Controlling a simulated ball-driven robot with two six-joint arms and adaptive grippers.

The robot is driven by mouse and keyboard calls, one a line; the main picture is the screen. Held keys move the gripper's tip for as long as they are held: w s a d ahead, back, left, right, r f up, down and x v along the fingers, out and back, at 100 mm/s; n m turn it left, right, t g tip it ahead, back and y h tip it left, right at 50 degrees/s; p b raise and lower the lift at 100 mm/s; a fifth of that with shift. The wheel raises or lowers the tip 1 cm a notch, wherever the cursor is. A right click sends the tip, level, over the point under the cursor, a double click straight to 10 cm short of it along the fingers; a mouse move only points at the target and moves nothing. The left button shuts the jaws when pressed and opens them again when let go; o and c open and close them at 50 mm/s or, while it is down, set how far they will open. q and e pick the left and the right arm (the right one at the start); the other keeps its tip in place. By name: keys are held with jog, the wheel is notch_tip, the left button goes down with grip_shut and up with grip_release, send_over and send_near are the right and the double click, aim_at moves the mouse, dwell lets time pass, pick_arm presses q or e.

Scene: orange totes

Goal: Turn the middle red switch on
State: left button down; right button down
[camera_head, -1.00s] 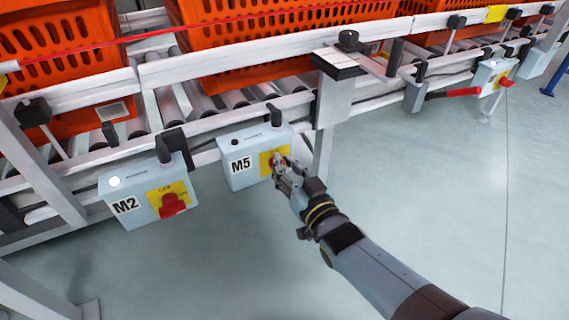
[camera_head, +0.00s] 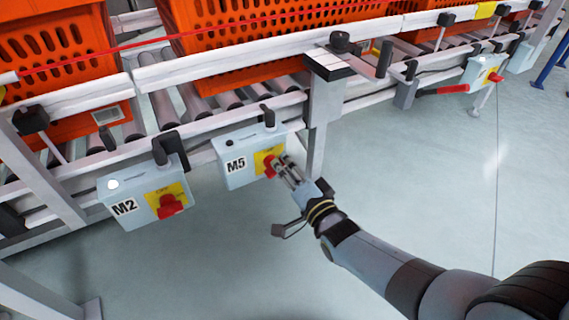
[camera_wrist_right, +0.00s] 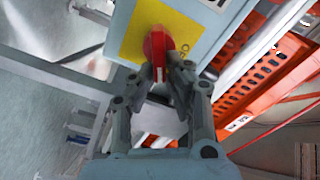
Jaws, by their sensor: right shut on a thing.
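The middle red switch (camera_head: 269,166) sits on a yellow plate on the grey box marked M5 (camera_head: 232,148). In the right wrist view the red switch (camera_wrist_right: 158,46) stands out from the yellow plate, between the fingertips. My right gripper (camera_head: 282,164) reaches the switch from the lower right and is shut on it. In the wrist view my right gripper (camera_wrist_right: 162,76) has a finger on each side of the knob. The fingers partly hide the switch. The round lamp on M5 looks dark. My left gripper is not in view.
Box M2 (camera_head: 128,203) with a red switch (camera_head: 170,207) and a lit white lamp is at left. Another switch box (camera_head: 483,72) is at far right. Orange totes (camera_head: 240,40) stand on the roller conveyor above. A post stands just right of M5. The floor in front is clear.

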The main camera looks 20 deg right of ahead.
jog(key=m, duration=0.1)
jog(key=f+m, duration=0.1)
jog(key=m, duration=0.1)
jog(key=shift+d, duration=0.1)
jog(key=shift+f+m, duration=0.15)
jog(key=shift+m, duration=1.15)
jog(key=c, duration=1.4)
grip_release()
jog(key=shift+o, duration=0.2)
jog(key=shift+s, duration=0.25)
jog(key=s+d, duration=0.1)
jog(key=s, duration=1)
jog(key=shift+s+d, duration=0.25)
jog(key=shift+d, duration=0.1)
